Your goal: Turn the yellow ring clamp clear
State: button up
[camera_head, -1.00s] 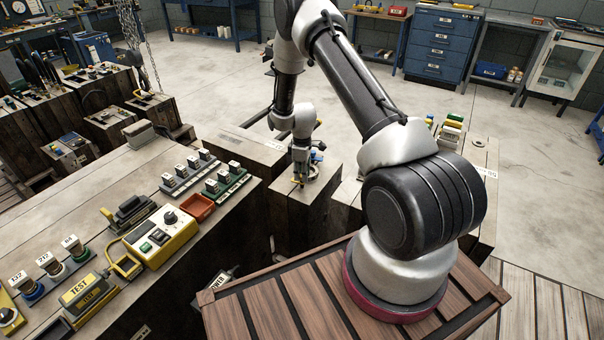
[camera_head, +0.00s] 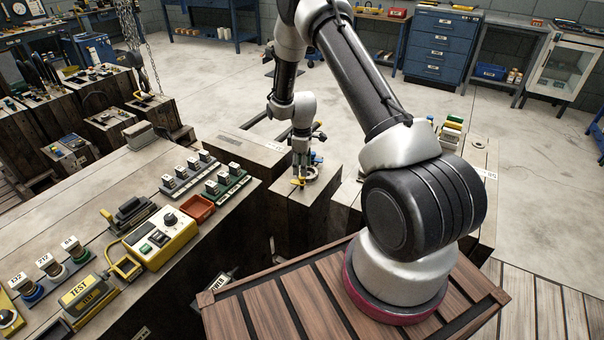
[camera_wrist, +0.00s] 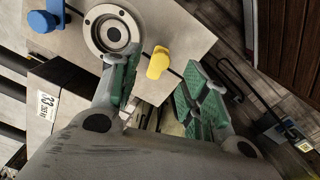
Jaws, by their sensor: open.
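The yellow ring clamp (camera_wrist: 158,62) shows in the wrist view as a rounded yellow tab beside a round metal ring (camera_wrist: 112,35) on a pale block top. In the head view the yellow clamp (camera_head: 298,182) is small, at the front left of the ring (camera_head: 312,173). A blue clamp (camera_wrist: 45,20) is on the ring's other side. My gripper (camera_wrist: 164,72) is open, its green-padded fingers apart. The yellow tab appears in the gap between the fingertips, with no visible grip; its height relative to them is unclear.
The block (camera_head: 302,212) carrying the ring stands among other wooden blocks. A bench at left holds a yellow control box (camera_head: 160,236), a red tray (camera_head: 198,208) and rows of labelled parts. Open concrete floor (camera_head: 300,80) lies behind.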

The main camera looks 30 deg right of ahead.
notch_tip(320, 180, up, 8)
jog(key=shift+f, duration=0.15)
jog(key=n+g+h, duration=0.1)
jog(key=g+h, duration=0.2)
jog(key=h, duration=0.1)
send_over(298, 181)
jog(key=a, duration=0.2)
notch_tip(298, 181, down, 5)
jog(key=x, duration=0.7)
jog(key=shift+w+f, duration=0.3)
jog(key=shift+c, duration=0.2)
